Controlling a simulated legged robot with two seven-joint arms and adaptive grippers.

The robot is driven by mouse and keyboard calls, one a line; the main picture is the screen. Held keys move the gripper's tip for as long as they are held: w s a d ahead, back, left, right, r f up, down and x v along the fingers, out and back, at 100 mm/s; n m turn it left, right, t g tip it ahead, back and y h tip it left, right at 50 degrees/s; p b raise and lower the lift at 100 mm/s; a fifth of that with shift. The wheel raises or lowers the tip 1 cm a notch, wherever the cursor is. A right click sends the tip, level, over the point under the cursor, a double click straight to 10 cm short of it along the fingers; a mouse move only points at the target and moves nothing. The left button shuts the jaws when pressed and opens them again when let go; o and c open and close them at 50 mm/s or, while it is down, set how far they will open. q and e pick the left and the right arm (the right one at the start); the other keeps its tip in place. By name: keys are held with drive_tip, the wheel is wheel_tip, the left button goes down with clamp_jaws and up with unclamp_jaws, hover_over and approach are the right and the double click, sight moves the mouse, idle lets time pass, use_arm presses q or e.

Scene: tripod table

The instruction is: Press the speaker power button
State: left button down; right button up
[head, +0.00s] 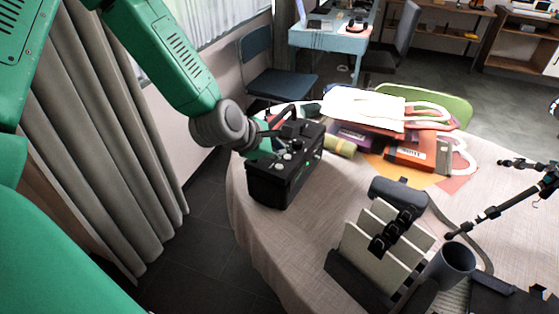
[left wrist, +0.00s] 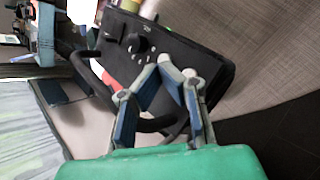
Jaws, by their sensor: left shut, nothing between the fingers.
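The speaker (head: 274,187) is a black box with a handle, standing at the left edge of the round table in the head view. In the left wrist view the speaker (left wrist: 205,50) shows its dark top panel with a round knob (left wrist: 138,44) and small controls; I cannot tell which is the power button. My left gripper (head: 279,154) reaches over the speaker's top. In the left wrist view its fingertips (left wrist: 172,68) are together and empty, over the panel near the knob; I cannot tell whether they touch it. My right gripper is not in view.
The table (head: 290,235) has a pale cloth. Behind the speaker lie a green roll (head: 340,145), books and a white bag (head: 365,108). A rack (head: 375,250), a dark cup (head: 455,265) and a black tripod (head: 500,205) stand to the right. Curtains hang at left.

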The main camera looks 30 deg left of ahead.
use_arm(q)
drive_tip(key=shift+r+p, duration=0.95)
drive_tip(key=shift+r, duration=0.5)
drive_tip(key=shift+f, duration=0.1)
drive_tip(key=s+d+f+m+g+y+b, duration=0.1)
drive_tip(key=s+f+m+g+b, duration=0.2)
drive_tip(key=s+f+m, duration=0.9)
drive_tip(key=s+d+f+m+g+b, duration=0.2)
drive_tip(key=s+f+m+g, duration=0.3)
drive_tip(key=s+f+m, duration=0.8)
drive_tip(key=s+f+b, duration=0.1)
drive_tip(key=s, duration=0.4)
drive_tip(key=shift+d+f+y+b, duration=0.25)
drive_tip(key=shift+f+y+b, duration=0.05)
drive_tip(key=shift+y, duration=0.1)
drive_tip(key=shift+w, duration=0.2)
